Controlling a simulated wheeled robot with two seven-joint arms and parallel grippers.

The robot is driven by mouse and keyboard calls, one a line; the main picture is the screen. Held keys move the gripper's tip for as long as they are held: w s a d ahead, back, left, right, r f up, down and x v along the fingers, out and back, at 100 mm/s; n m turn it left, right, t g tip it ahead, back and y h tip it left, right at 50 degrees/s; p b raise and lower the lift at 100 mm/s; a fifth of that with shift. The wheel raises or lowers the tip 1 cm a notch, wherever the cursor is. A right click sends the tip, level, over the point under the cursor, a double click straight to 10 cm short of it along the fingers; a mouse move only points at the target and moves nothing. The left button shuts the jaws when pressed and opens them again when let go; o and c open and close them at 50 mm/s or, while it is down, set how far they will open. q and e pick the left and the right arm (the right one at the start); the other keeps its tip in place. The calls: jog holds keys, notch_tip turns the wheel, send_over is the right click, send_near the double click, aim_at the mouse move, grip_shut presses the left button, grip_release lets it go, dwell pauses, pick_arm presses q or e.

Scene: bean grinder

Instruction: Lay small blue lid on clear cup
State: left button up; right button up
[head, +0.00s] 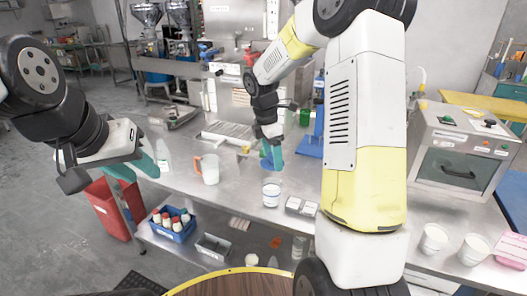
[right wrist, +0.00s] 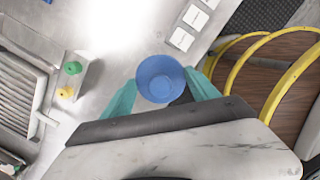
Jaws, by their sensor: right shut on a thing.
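The small blue lid (right wrist: 160,78) is held between the teal fingertips of my right gripper (right wrist: 162,96) in the right wrist view. In the head view, my right gripper (head: 272,158) points down over the steel table, and the lid (head: 266,164) shows partly behind its fingers. A clear cup (head: 271,194) stands upright on the table just below the gripper, with a gap between lid and cup. The cup cannot be made out in the right wrist view. My left gripper (head: 138,172) is at the table's left end, its teal fingers apart and empty.
A clear jug with an orange handle (head: 209,170) stands left of the cup. Small white boxes (head: 301,206) lie to its right. Two white cups (head: 434,238) and an oven-like machine (head: 462,155) are further right. A blue crate of bottles (head: 172,225) is on the lower shelf.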

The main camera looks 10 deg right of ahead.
jog(key=shift+f, duration=2.55)
jog(key=shift+f, duration=1.3)
dwell(0.5)
dwell(0.4)
jog(key=o, duration=1.6)
jog(key=shift+o, duration=0.2)
jog(key=shift+r, duration=0.1)
jog(key=shift+r, duration=2.9)
